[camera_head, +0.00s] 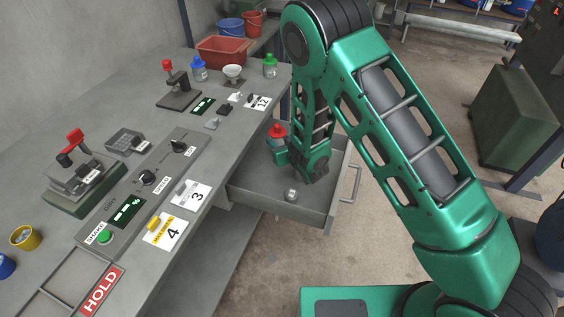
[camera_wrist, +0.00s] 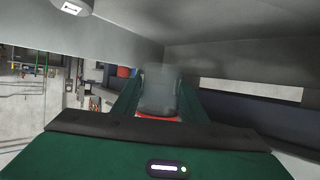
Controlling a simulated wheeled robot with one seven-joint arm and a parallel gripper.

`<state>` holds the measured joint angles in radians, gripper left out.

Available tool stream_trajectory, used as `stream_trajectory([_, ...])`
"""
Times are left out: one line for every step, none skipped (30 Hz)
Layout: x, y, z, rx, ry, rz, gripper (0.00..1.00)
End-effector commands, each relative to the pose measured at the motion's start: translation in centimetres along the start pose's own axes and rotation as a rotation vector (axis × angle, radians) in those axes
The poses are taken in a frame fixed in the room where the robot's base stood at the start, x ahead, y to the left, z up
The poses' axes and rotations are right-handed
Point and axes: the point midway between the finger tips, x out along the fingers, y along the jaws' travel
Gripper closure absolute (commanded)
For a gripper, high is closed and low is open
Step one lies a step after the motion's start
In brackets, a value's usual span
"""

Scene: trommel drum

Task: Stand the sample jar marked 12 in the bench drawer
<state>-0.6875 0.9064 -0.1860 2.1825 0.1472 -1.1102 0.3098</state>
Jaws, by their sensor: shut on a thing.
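The sample jar (camera_head: 277,131) has a red cap and is held upright at the open bench drawer. Its body shows as a grey, blurred shape in the wrist view (camera_wrist: 158,88), with red below it. No number on it can be read. My gripper (camera_head: 285,155) is shut on the jar, and my arm hides part of it. The bench drawer (camera_head: 255,190) is pulled out from the bench. I cannot tell whether the jar touches the drawer floor. A small grey round object (camera_head: 291,195) with a pale label stands in the drawer, apart from the jar.
The drawer's left part is bare.

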Motion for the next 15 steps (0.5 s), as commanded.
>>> stream_trajectory([0.3, -0.1, 1.0, 0.0, -0.005, -0.001, 0.83])
stream_trajectory([0.5, -0.1, 1.5, -0.001, -0.005, -0.001, 0.83])
stream_trajectory([0.8, 0.0, 2.1, -0.002, -0.004, 0.0, 0.83])
stream_trajectory([1.0, 0.1, 2.5, 0.0, -0.004, 0.0, 0.83])
stream_trajectory([1.1, 0.1, 2.9, 0.0, -0.004, 0.0, 0.83])
stream_trajectory([1.3, 0.1, 3.3, 0.0, -0.004, 0.001, 0.83])
stream_trajectory([1.4, 0.2, 3.6, 0.001, -0.003, 0.001, 0.83])
stream_trajectory([1.5, 0.2, 3.8, 0.002, -0.003, 0.001, 0.83])
stream_trajectory([1.6, 0.2, 4.0, 0.002, -0.002, 0.002, 0.83])
stream_trajectory([1.7, 0.3, 4.1, 0.002, -0.002, 0.002, 0.83])
stream_trajectory([1.7, 0.3, 4.2, 0.002, -0.001, 0.002, 0.83])
stream_trajectory([1.8, 0.3, 4.4, 0.002, -0.001, 0.003, 0.83])
stream_trajectory([1.8, 0.4, 4.5, 0.002, -0.001, 0.003, 0.83])
stream_trajectory([1.9, 0.4, 4.8, 0.002, -0.002, 0.004, 0.83])
stream_trajectory([2.0, 0.4, 5.2, 0.003, -0.004, 0.004, 0.83])
